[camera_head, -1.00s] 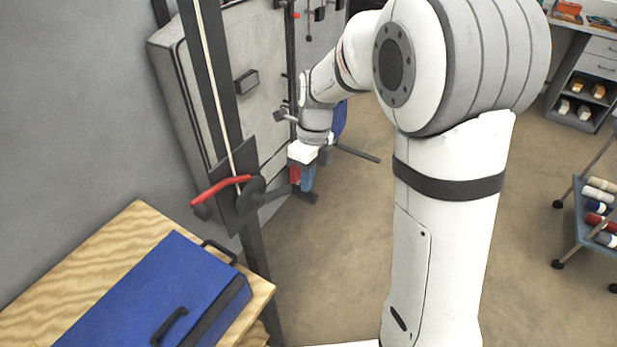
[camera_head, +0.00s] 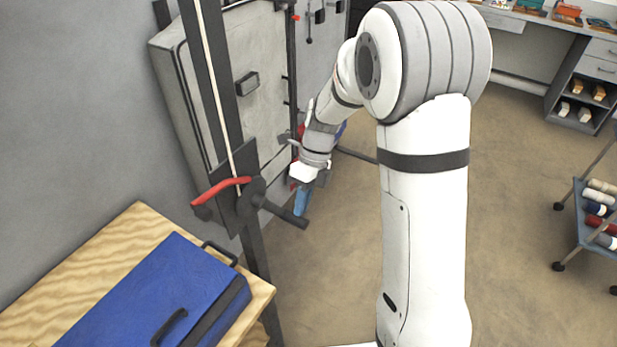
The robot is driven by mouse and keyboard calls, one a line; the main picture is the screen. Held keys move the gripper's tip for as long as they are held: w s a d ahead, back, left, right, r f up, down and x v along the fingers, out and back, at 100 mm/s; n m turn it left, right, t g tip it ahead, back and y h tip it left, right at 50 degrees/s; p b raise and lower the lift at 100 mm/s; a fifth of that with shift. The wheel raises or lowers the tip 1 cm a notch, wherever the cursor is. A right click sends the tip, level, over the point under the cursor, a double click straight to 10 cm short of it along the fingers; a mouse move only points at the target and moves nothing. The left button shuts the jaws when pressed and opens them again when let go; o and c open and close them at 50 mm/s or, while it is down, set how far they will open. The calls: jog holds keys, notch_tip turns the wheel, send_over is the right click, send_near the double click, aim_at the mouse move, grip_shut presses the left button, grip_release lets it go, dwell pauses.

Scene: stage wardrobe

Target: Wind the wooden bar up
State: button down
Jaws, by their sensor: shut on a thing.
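A winch with a dark round drum (camera_head: 250,196) is mounted on a dark upright post (camera_head: 216,75). A red curved lever (camera_head: 221,189) sits at the winch's left, and a pale rope (camera_head: 214,90) runs from it up the post. A dark crank handle (camera_head: 290,217) sticks out to the right of the drum. My gripper (camera_head: 300,206) points down at this handle and is shut on it. The exact contact is small and partly hidden. The wooden bar cannot be made out in this view.
A blue case (camera_head: 150,290) with black handles lies on a plywood-topped table (camera_head: 75,257) at the lower left. A grey cabinet (camera_head: 258,75) stands behind the post. A trolley with rolls (camera_head: 580,225) is at the far right.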

aim_at(299, 219)
jog(key=shift+s+a+f, duration=0.3)
jog(key=shift+s+f, duration=0.35)
jog(key=shift+f, duration=0.15)
jog(key=shift+s+a+f, duration=0.25)
jog(key=shift+s+f, duration=0.35)
jog(key=shift+f, duration=0.15)
jog(key=shift+w+r, duration=0.1)
jog(key=shift+r, duration=0.1)
jog(key=w+d+r+p, duration=0.1)
jog(key=w+d+r, duration=0.5)
jog(key=w+r, duration=0.2)
jog(key=shift+w+d+r, duration=0.3)
jog(key=shift+w+d, duration=0.05)
jog(key=shift+w, duration=0.55)
